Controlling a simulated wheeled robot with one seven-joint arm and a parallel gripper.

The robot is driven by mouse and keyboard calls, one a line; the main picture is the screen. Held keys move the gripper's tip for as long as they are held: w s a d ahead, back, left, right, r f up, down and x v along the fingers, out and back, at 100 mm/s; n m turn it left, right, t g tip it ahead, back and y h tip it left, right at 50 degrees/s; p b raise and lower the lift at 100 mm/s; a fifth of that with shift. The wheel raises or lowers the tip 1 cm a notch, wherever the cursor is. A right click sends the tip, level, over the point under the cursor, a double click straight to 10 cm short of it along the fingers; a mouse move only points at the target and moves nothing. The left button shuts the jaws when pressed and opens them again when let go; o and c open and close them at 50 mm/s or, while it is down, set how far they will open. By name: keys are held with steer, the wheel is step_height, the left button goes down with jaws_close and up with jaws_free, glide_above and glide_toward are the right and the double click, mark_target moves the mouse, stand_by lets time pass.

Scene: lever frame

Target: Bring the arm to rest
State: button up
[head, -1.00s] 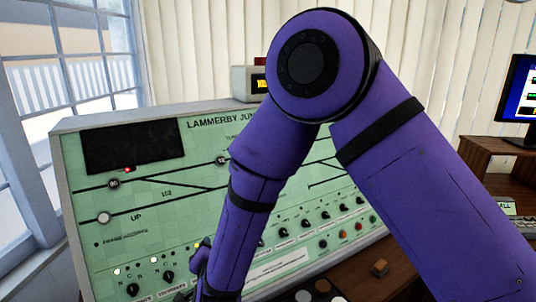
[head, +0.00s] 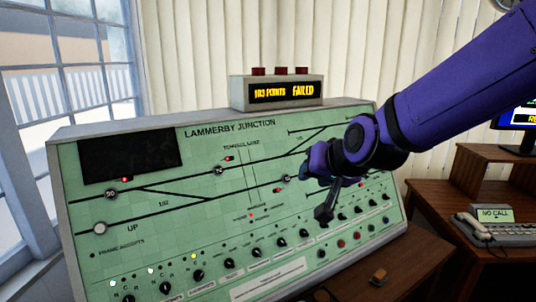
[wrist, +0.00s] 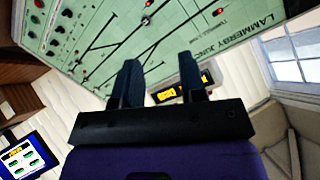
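My purple arm (head: 450,75) reaches in from the upper right in the head view, in front of the right part of the green signal panel (head: 200,215). My gripper (head: 325,210) is at its end, before the panel's right half, and covers part of the track lines and some knobs. In the wrist view, the two dark fingers of my gripper (wrist: 159,75) stand apart with nothing between them. The panel (wrist: 100,30) fills the top of that view beyond the fingers. I cannot tell the exact gap between my gripper and the panel.
A display box (head: 285,93) reading "103 POINTS FAILED" stands on the panel top. A wooden desk (head: 440,220) with a telephone (head: 490,228) is at the right, a monitor (head: 515,112) behind it. A window (head: 75,80) is at left.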

steer(key=s+d+r+g+h, duration=0.2)
steer(key=s+d, duration=0.8)
steer(key=s, duration=0.1)
steer(key=s+d+r+g+h, duration=0.2)
steer(key=s+d, duration=0.8)
steer(key=s, duration=0.1)
steer(key=shift+s+d+n, duration=0.15)
steer(key=shift+d+n, duration=0.15)
steer(key=shift+o, duration=0.4)
steer(key=shift+a+r, duration=0.1)
stand_by(0.8)
